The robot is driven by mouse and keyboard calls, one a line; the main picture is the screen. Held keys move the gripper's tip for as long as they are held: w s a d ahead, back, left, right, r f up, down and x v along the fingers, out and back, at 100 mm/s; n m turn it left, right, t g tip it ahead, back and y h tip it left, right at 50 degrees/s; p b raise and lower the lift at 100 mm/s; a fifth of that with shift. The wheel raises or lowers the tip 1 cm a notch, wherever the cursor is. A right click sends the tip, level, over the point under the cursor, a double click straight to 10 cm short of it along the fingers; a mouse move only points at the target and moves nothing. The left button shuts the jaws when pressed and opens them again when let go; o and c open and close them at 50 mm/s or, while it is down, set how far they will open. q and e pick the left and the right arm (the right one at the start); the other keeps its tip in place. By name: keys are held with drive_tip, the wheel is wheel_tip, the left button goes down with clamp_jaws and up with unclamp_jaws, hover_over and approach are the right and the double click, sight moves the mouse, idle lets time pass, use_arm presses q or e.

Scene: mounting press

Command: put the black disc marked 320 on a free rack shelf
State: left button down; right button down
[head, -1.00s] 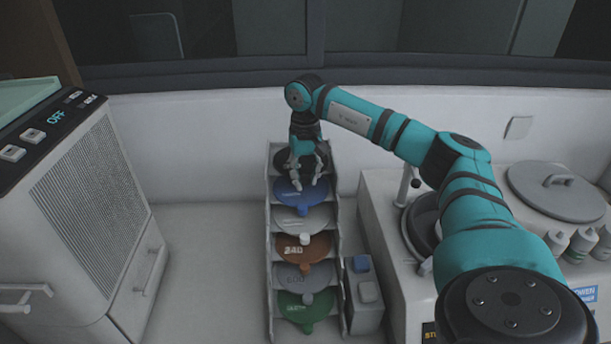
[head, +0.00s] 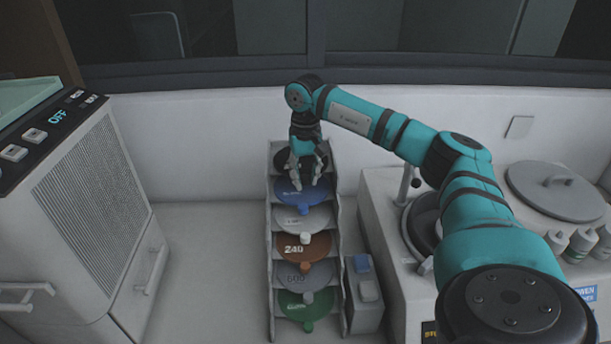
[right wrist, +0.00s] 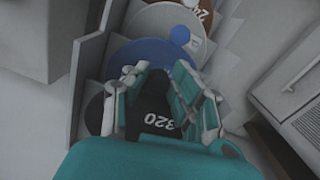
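The black disc marked 320 (right wrist: 160,122) lies at the far end of the stepped grey rack (head: 337,215). In the head view its dark edge (head: 283,156) shows beside my right gripper, which hides much of it. My right gripper (head: 307,180) points down over that end of the rack. In the right wrist view the fingers (right wrist: 160,88) stand apart on either side of a black part of the disc; I see no clear contact. My left gripper is not in view.
Toward the front, the rack holds a blue disc (head: 300,191), a pale grey one (head: 302,217), a brown 240 (head: 304,247), a grey 600 (head: 303,275) and a green one (head: 306,304). A grey cabinet (head: 95,190) stands left, a machine (head: 385,240) right. Bare counter (head: 210,260) lies between cabinet and rack.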

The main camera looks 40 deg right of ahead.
drive_tip(key=c, duration=1)
unclamp_jaws()
wheel_tip(320, 180, up, 12)
drive_tip(key=shift+f, duration=0.1)
